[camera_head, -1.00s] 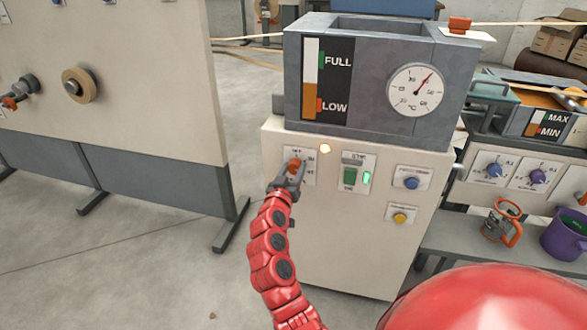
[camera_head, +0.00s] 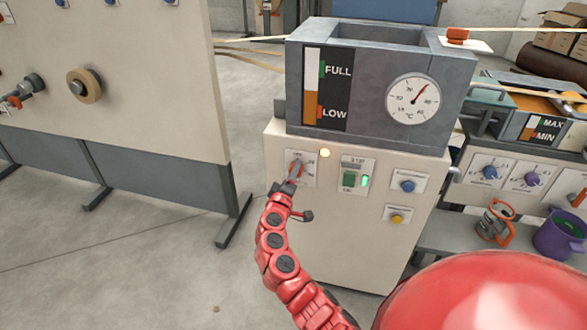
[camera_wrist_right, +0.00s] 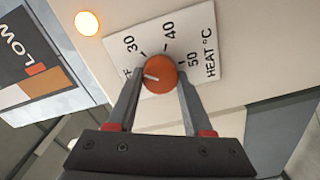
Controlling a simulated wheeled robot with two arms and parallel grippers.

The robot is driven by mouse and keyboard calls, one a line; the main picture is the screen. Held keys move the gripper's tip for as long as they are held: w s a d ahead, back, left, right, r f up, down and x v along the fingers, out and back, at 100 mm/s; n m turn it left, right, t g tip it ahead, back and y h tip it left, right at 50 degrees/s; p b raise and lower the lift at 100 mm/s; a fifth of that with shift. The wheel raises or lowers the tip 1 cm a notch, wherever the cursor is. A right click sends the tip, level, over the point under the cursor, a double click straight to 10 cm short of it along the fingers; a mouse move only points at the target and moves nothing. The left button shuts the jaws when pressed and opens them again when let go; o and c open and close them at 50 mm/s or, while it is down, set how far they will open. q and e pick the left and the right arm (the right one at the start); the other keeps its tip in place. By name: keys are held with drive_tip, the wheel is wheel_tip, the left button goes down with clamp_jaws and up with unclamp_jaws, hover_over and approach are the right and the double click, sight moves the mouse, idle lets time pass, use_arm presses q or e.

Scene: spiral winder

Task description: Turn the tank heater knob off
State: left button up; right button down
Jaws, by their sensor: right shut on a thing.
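The orange tank heater knob (camera_wrist_right: 160,74) sits on a white dial plate (camera_wrist_right: 205,42) marked 30, 40, 50 and HEAT °C. Its white pointer line faces the left side, toward a partly hidden label ending in F. My right gripper (camera_wrist_right: 161,76) is shut on the knob, with one finger on each side of it. In the head view the knob (camera_head: 297,167) is small, at the upper left of the cabinet front, with the right gripper (camera_head: 296,171) on it. My left gripper is not in view.
A lit yellow lamp (camera_head: 325,153) is beside the dial plate. The grey tank (camera_head: 370,85) with a gauge (camera_head: 412,98) stands above.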

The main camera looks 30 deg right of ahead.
drive_tip(key=shift+f+n+p, duration=0.15)
drive_tip(key=shift+n+p, duration=2)
drive_tip(key=shift+n, duration=1.55)
drive_tip(key=shift+c, duration=1.5)
unclamp_jaws()
drive_tip(key=shift+a, duration=0.1)
drive_tip(key=v, duration=1.7)
drive_tip(key=shift+p, duration=0.3)
drive_tip(key=shift+s+a, duration=0.1)
